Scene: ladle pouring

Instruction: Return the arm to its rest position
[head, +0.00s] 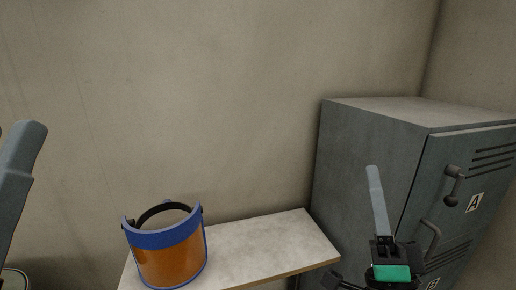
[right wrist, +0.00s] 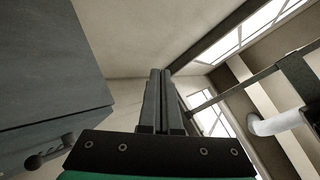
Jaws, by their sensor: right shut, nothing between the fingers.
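My right gripper (head: 375,185) points upward in front of the grey locker at the right of the head view. Its fingers are together with nothing between them. The right wrist view shows the same gripper (right wrist: 160,75) with its two fingers side by side and empty. At the left edge of the head view a grey part of my left arm or gripper (head: 22,150) shows. Its fingertips cannot be made out as open or shut.
A face shield (head: 170,262) with a blue frame and orange visor stands on a pale table (head: 285,245). The grey locker (head: 365,140) stands right of the table, close behind my right gripper. It also shows at the left of the right wrist view (right wrist: 45,75).

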